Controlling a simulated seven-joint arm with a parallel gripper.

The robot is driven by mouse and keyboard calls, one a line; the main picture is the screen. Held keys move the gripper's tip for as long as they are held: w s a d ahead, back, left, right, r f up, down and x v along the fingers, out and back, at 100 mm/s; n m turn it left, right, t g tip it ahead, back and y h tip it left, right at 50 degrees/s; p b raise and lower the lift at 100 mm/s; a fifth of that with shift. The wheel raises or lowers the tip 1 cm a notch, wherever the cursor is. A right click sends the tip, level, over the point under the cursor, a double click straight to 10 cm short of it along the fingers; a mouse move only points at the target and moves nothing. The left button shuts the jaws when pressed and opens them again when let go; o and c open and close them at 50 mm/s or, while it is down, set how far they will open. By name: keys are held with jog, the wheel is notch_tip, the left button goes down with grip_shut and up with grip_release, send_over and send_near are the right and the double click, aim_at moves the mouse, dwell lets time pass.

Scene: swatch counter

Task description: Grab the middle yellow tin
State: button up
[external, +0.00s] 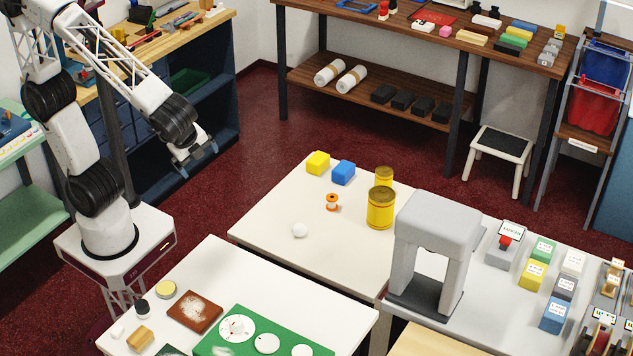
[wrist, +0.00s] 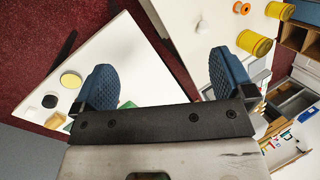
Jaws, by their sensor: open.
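A large yellow tin (external: 381,210) stands upright on the white middle table, left of the grey arch. A smaller yellow tin (external: 384,176) stands just behind it. Both also show at the upper right of the wrist view, the large tin (wrist: 254,43) and the smaller tin (wrist: 280,11). A low round yellow-topped tin (external: 166,288) sits on the near-left table; it shows at left in the wrist view (wrist: 71,80). My gripper (external: 198,161) is open and empty, high up left of the middle table, well away from all three tins.
A yellow block (external: 318,162), a blue block (external: 343,172), an orange spool (external: 333,202) and a white ball (external: 300,230) share the middle table (external: 270,228). The grey arch (external: 435,245) stands close on the tins' right. The table's front part is bare.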

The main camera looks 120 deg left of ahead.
jog(key=w+a+f+m+g+y, duration=0.2)
jog(key=w+a+f+m+y, duration=0.15)
jog(key=w+a, duration=0.75)
jog(key=m+t+y, duration=0.3)
jog(key=m+y, duration=0.7)
jog(key=m, duration=0.1)
send_over(374, 217)
jog(key=d, duration=0.4)
notch_tip(374, 217, down, 17)
jog(key=shift+r, duration=0.2)
jog(key=shift+f, duration=0.1)
notch_tip(374, 217, down, 8)
jog(key=shift+r, duration=0.15)
jog(key=shift+a, duration=0.65)
jog(key=shift+a, duration=0.15)
jog(key=shift+a, duration=3)
